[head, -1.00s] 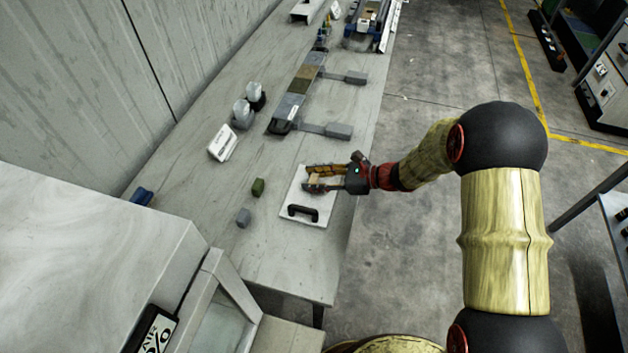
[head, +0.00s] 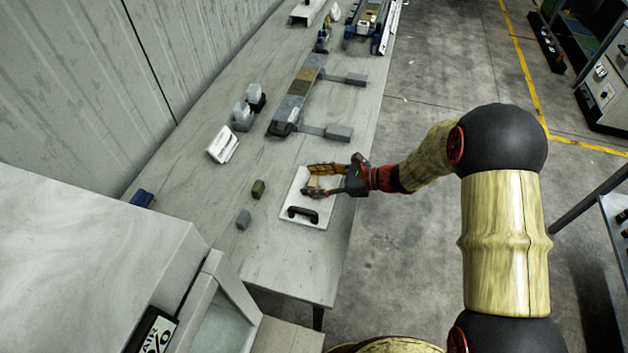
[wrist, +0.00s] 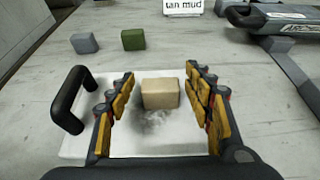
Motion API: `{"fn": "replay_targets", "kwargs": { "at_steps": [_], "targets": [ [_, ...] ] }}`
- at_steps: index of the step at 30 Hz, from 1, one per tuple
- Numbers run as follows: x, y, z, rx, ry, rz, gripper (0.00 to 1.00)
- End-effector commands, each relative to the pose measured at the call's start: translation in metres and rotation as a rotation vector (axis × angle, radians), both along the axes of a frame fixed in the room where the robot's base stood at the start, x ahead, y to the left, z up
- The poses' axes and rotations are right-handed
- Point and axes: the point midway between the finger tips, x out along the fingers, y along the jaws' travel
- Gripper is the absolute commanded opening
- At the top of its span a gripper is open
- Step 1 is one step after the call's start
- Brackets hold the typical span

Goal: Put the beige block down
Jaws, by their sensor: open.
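The beige block (wrist: 160,93) sits on a white board with a black handle (wrist: 76,155), between my gripper's fingers in the wrist view. My gripper (wrist: 158,88) is open, with a gap on each side of the block. In the head view my gripper (head: 322,180) is low over the white board (head: 314,219), and the block (head: 317,181) shows partly between the fingers. A dark smudge lies on the board in front of the block.
A green block (head: 258,189) and a grey block (head: 243,219) stand on the table left of the board. A white label stand (head: 223,144) and a long core tray (head: 297,95) are farther back. The table's front part (head: 290,262) is clear.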

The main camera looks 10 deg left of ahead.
Motion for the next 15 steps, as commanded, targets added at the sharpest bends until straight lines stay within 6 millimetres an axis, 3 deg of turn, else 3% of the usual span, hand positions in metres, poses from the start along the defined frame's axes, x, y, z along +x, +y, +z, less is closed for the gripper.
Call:
{"fn": "replay_targets", "kwargs": {
  "at_steps": [5, 15],
  "targets": [
    [-0.001, -0.019, 0.011, 0.000, -0.002, -0.004, 0.52],
    [-0.011, -0.082, 0.038, 0.001, -0.002, -0.004, 0.52]
  ]
}}
